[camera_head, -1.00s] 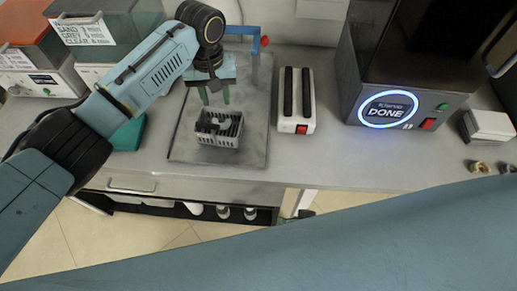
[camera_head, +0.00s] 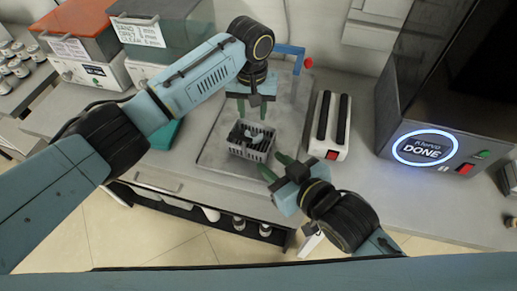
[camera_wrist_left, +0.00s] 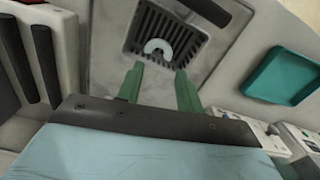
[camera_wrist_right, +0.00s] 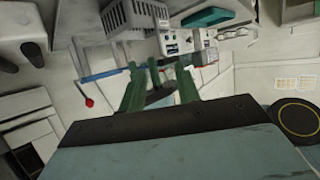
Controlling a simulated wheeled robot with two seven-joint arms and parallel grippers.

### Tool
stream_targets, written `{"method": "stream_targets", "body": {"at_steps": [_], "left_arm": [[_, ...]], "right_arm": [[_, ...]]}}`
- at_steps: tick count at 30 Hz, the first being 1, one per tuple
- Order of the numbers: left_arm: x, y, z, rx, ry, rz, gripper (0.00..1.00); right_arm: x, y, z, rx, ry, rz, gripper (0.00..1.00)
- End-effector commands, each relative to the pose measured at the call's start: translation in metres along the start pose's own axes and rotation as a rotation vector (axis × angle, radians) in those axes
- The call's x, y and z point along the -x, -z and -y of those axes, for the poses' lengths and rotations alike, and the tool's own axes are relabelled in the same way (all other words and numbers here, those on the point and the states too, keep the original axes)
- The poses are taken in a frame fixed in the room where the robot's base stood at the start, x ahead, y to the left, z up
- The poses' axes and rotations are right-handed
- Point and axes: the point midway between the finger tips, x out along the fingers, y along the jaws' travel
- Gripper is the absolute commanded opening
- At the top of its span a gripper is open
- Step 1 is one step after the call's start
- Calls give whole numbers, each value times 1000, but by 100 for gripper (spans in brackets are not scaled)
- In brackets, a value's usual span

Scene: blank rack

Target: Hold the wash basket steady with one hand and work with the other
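The wash basket (camera_head: 262,155), grey with slotted sides, stands upright on a grey tray plate. A pale arc-shaped piece (camera_wrist_left: 158,48) lies in it against the dark slats. My left gripper (camera_head: 251,108) points down over the basket's back side. Its fingers are apart and empty in the left wrist view (camera_wrist_left: 158,72). My right gripper (camera_head: 274,166) is at the basket's front right corner, fingers apart. I cannot tell whether it touches the basket. In the right wrist view the basket (camera_wrist_right: 130,18) is at the top, beyond the right gripper's fingers.
A white two-slot device (camera_head: 331,125) with a red switch stands right of the plate. A machine with a lit "DONE" ring (camera_head: 424,148) is further right. A blue bracket with a red knob (camera_head: 308,62) rises behind. A teal tray (camera_head: 166,133) lies to the left.

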Motion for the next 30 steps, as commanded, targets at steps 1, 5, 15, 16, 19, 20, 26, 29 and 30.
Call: {"method": "stream_targets", "body": {"at_steps": [1,5,15,16,19,20,26,29,30], "left_arm": [[0,0,0,0,0,0,36],[0,0,0,0,0,0,36],[0,0,0,0,0,0,36],[0,0,0,0,0,0,36],[0,0,0,0,0,0,36],[0,0,0,0,0,0,36],[0,0,0,0,0,0,36],[0,0,0,0,0,0,36],[0,0,0,0,0,0,36]], "right_arm": [[-11,1,0,-1,0,-2,33],[-37,1,0,-2,-1,-2,33],[-93,0,0,-4,0,0,33],[-96,0,0,-3,0,0,33],[-103,0,0,-4,0,0,33],[-104,0,0,-4,0,1,33],[-108,0,0,-3,0,0,33],[-107,0,0,-3,0,0,33],[-107,0,0,-4,0,0,33]]}}
